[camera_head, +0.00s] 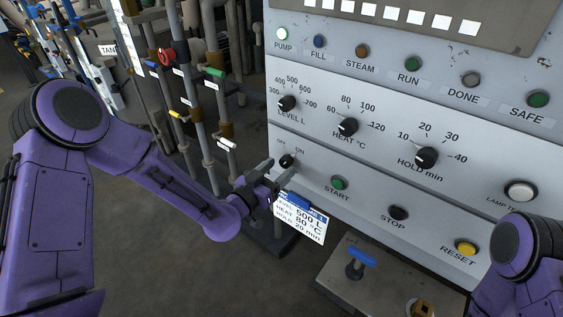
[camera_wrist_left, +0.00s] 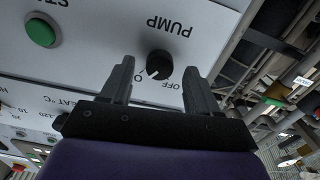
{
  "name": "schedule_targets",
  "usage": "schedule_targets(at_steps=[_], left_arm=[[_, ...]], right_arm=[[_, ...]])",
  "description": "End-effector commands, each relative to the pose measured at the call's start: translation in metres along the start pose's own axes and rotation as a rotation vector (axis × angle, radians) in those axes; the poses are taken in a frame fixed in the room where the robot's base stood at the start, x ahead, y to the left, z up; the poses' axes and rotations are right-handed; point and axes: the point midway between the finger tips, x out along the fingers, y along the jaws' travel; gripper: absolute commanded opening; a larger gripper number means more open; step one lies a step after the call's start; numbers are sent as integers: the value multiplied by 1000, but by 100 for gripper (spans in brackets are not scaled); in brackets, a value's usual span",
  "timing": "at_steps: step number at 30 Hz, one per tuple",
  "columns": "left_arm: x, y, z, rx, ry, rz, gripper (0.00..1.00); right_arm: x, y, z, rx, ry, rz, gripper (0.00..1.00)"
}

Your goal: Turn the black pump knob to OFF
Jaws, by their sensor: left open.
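The black pump knob (camera_head: 286,161) sits low on the left of the pale control panel, under its OFF and ON labels. In the left wrist view the knob (camera_wrist_left: 159,65) has a white pointer mark that leans to the ON side. My left gripper (camera_head: 281,168) is in front of the knob with its fingers spread. In the left wrist view the gripper (camera_wrist_left: 158,68) has one finger on each side of the knob, with a gap to each. Whether the fingertips reach the knob's depth is hard to tell. My right gripper is out of view.
The PUMP lamp (camera_head: 282,33) glows. The START button (camera_head: 338,183), STOP button (camera_head: 398,213) and LEVEL knob (camera_head: 287,103) are nearby. A card (camera_head: 300,220) hangs below the knob. Pipes and valves (camera_head: 200,110) stand at the left. A blue-handled valve (camera_head: 360,258) is below.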

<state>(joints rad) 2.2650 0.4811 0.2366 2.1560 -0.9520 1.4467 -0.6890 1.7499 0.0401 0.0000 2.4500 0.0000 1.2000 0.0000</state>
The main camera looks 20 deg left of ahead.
Motion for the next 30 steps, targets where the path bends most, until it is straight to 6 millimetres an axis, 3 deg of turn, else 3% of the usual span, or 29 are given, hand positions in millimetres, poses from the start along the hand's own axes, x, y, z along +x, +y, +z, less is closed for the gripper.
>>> schedule_targets(at_steps=[6, 13, 14, 18, 19, 30], left_arm=[[22, 0, 0, 0, -2, 0, 61], [23, 0, 1, -1, -2, 0, 61], [23, 0, 1, -1, -2, 0, 54], [23, 0, 1, -1, -2, 0, 9], [23, 0, 1, -1, -2, 0, 5], [23, 0, 2, -54, -2, -1, 5]], right_arm=[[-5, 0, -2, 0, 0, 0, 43], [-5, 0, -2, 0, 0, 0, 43], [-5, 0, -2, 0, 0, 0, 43], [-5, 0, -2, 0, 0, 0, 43], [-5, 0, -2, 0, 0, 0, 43], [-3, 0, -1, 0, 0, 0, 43]])
